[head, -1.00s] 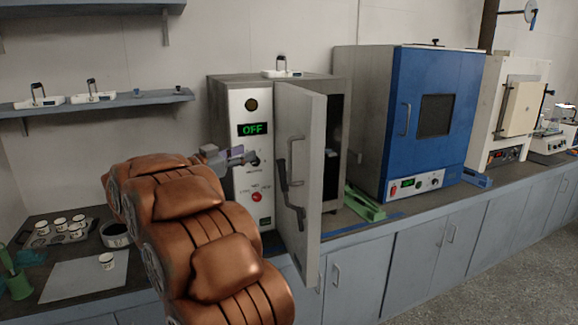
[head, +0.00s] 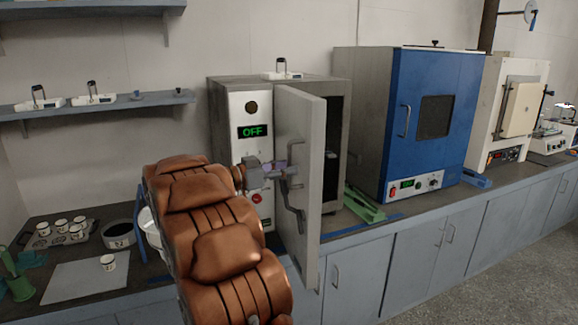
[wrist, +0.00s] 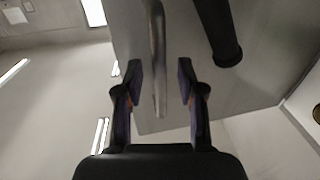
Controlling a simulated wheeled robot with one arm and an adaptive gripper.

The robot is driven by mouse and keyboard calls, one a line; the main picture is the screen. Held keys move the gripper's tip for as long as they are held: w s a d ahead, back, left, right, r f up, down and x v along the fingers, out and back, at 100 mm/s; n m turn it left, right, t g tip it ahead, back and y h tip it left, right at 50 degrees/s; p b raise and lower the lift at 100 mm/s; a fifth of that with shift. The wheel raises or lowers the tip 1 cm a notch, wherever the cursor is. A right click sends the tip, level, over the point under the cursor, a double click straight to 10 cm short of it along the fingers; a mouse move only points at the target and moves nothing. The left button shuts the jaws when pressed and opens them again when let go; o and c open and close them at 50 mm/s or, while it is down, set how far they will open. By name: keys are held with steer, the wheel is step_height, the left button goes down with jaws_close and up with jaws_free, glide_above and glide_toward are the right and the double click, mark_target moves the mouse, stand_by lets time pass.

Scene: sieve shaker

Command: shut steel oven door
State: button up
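The steel oven (head: 234,92) stands on the counter with a green OFF display on its front panel. Its grey door (head: 311,165) is swung wide open toward me, and the dark chamber (head: 337,130) shows behind it. My gripper (head: 287,173) is at the door's left face, by the upper handle bar. In the wrist view my gripper (wrist: 158,80) is open, with its two fingers apart on either side of the metal handle bar (wrist: 157,50). A dark lever (wrist: 222,35) on the door is to the right of the fingers.
A blue oven (head: 430,125) stands to the right, with a green item (head: 364,205) on the counter between the ovens. Cups on a tray (head: 62,232) and a grey mat (head: 80,283) lie at the left. A shelf (head: 110,104) is on the wall.

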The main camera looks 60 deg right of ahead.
steer(key=shift+s+d, duration=0.3)
steer(key=shift+d, duration=0.25)
jaws_close()
stand_by(0.5)
